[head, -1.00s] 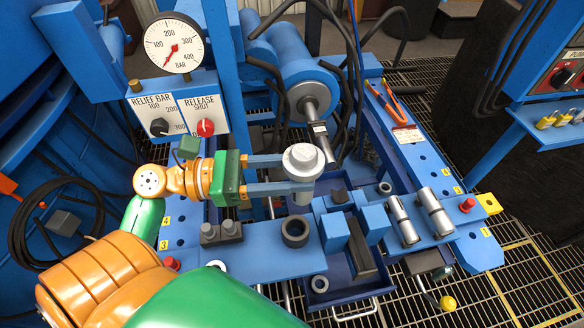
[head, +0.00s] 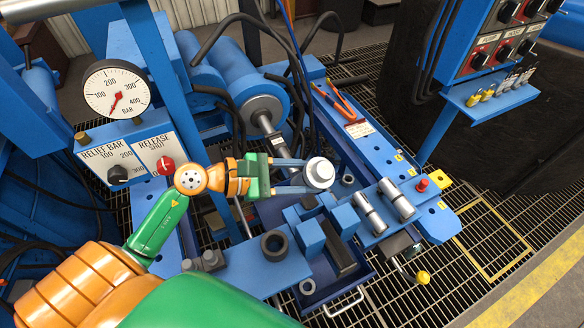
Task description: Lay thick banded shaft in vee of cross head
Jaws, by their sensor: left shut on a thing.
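My left gripper (head: 291,177) is shut on a silver stepped cylinder (head: 319,171), held about upright in the air above the blue press bench; its lower part is mostly hidden. I cannot tell whether this is the thick banded shaft. Two silver shafts with bands lie side by side on the bench: a left one (head: 368,213) and a right one (head: 396,199). Blue blocks, one on the left (head: 310,238) and one on the right (head: 344,220), stand below the held cylinder with a dark bar (head: 340,250) between them. The vee is not clearly visible. My right gripper is not in view.
A dark ring (head: 274,245) lies on the bench to the left of the blocks. The ram rod (head: 265,122) points toward the bench from behind. A pressure gauge (head: 117,90) and knob panel (head: 137,155) stand at left. Orange-handled pliers (head: 341,101) lie at the back.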

